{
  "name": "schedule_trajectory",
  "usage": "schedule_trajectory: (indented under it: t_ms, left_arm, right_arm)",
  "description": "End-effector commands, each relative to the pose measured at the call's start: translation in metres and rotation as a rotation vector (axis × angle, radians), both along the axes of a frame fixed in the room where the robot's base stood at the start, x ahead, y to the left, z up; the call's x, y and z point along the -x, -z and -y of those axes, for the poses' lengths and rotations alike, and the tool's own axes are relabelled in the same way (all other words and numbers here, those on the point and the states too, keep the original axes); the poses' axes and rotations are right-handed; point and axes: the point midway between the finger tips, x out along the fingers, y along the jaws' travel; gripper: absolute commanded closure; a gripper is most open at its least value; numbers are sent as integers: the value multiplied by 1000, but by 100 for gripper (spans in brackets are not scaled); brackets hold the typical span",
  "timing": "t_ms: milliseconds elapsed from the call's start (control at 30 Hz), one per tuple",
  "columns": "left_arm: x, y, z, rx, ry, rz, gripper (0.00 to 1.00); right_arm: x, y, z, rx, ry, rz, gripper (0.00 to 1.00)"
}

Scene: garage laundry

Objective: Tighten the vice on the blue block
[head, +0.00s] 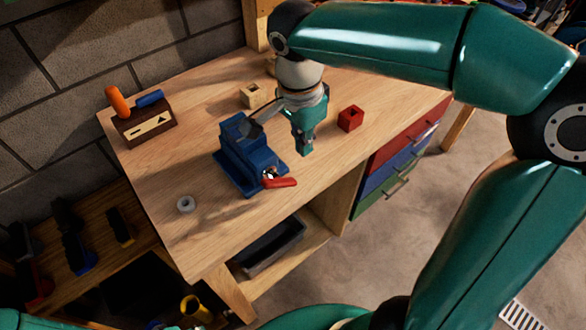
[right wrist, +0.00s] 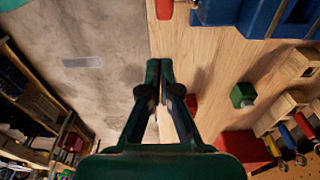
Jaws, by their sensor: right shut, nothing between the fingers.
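The blue vice (head: 238,163) stands on the wooden workbench, with its red handle (head: 281,182) at the front, toward the bench edge. The vice also shows at the top of the right wrist view (right wrist: 256,14), with the red handle (right wrist: 165,8) beside it. I cannot make out the blue block apart from the blue vice. My right gripper (head: 305,150) is shut and empty, pointing down to the right of the vice and apart from the handle. Its closed fingers show in the right wrist view (right wrist: 158,70). My left gripper is not in view.
On the workbench (head: 200,90) are a red block (head: 350,118), a cream block (head: 253,95), a pale ring (head: 186,205) and a brown holder (head: 145,122) with orange and blue handles. A green block (right wrist: 243,95) shows in the right wrist view. The front-left benchtop is mostly clear.

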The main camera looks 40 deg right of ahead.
Motion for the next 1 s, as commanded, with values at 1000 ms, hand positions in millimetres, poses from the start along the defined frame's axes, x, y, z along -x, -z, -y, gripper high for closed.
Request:
schedule_trajectory:
  t_ms: [1000]
  left_arm:
    - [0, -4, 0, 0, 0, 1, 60]
  right_arm:
    - [0, 73, -26, -11, -9, -3, 100]
